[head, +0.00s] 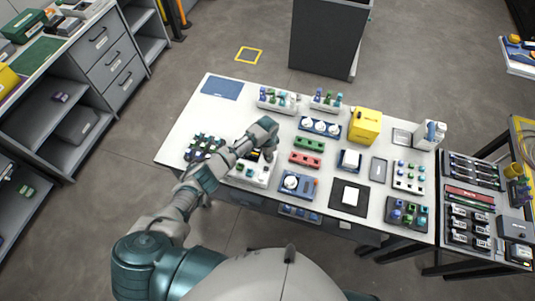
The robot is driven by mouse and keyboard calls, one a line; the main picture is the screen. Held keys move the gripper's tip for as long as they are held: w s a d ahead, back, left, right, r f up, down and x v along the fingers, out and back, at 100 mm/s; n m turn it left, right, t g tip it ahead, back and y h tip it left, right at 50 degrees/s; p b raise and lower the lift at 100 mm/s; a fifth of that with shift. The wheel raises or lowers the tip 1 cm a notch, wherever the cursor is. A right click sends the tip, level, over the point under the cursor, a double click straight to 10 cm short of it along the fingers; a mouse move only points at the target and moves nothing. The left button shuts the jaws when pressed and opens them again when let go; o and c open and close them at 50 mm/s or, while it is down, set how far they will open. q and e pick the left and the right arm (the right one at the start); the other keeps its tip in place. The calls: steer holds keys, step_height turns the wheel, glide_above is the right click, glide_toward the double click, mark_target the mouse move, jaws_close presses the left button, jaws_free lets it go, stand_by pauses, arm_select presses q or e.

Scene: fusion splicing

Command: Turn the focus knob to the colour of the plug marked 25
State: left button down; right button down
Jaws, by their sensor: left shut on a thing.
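My left gripper (268,153) reaches over the white panel (246,180) at the left-centre of the table. Its fingers point down and are shut on what looks like the focus knob, which the gripper hides almost fully. The knob's pointer and any colour marks around it cannot be made out. Coloured plugs stand in a rack (272,101) and a second rack (327,101) at the back, and in a dark block (204,148) at the left. The number 25 is too small to read on any of them. My right gripper is not in view.
The white table (188,117) also holds a yellow box (365,125), red and green blocks, a blue plate with a round white dial (291,182), and a white plug tray (409,176) at the right. A blue mat (222,88) lies at the back left.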

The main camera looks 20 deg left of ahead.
arm_select(q)
steer(key=shift+d, duration=0.1)
steer(key=c, duration=1.1)
jaws_free()
steer(key=shift+r, duration=0.1)
step_height(320, 180, up, 12)
steer(key=shift+f, duration=0.1)
steer(key=shift+f, duration=0.1)
